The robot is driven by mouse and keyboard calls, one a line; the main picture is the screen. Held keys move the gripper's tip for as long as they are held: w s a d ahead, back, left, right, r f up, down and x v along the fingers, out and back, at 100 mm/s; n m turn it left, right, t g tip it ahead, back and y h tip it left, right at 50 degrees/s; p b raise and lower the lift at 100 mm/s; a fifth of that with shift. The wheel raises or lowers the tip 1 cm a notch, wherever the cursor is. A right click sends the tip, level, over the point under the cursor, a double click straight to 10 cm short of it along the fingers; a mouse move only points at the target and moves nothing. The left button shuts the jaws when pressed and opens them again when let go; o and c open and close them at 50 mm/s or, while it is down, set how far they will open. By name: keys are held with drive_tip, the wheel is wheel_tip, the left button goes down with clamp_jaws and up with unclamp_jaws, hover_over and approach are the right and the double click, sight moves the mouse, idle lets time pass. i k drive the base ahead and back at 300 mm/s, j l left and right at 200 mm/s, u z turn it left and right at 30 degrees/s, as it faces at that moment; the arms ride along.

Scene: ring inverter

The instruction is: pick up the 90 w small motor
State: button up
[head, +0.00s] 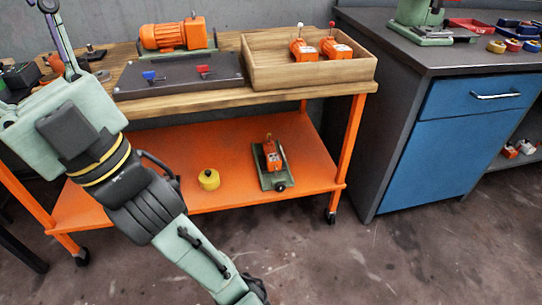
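Two small orange motors sit in a wooden tray (300,82) on the bench top: one with a white-tipped post (303,49) and one with a red-tipped post (336,48). Another small orange motor (272,155) stands on a green base on the lower shelf. A larger orange motor (174,36) lies on a green stand at the back of the bench. No wattage label is readable, so I cannot tell which is the 90 W one. My arm crosses the left and lower middle of the view. My gripper cannot be made out in this view.
A dark plate (180,75) with blue and red parts lies left of the tray. A yellow round object (209,180) is on the orange lower shelf (225,150). A blue-fronted cabinet (440,140) stands at right. The floor (400,260) in front is clear.

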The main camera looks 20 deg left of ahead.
sight(273, 160)
drive_tip(key=i+l, duration=0.15)
drive_tip(key=l, duration=0.25)
drive_tip(key=i+l, duration=0.1)
drive_tip(key=l, duration=0.25)
drive_tip(key=i+l+u, duration=0.1)
drive_tip(key=l+u, duration=0.2)
drive_tip(key=u, duration=0.15)
drive_tip(key=l+u, duration=0.3)
drive_tip(key=u, duration=0.2)
drive_tip(key=i+u, duration=0.1)
drive_tip(key=u, duration=0.25)
drive_tip(key=i+u, duration=0.15)
drive_tip(key=u, duration=0.2)
drive_tip(key=i+l, duration=0.15)
drive_tip(key=i, duration=0.15)
drive_tip(key=i+l, duration=0.1)
drive_tip(key=i, duration=0.2)
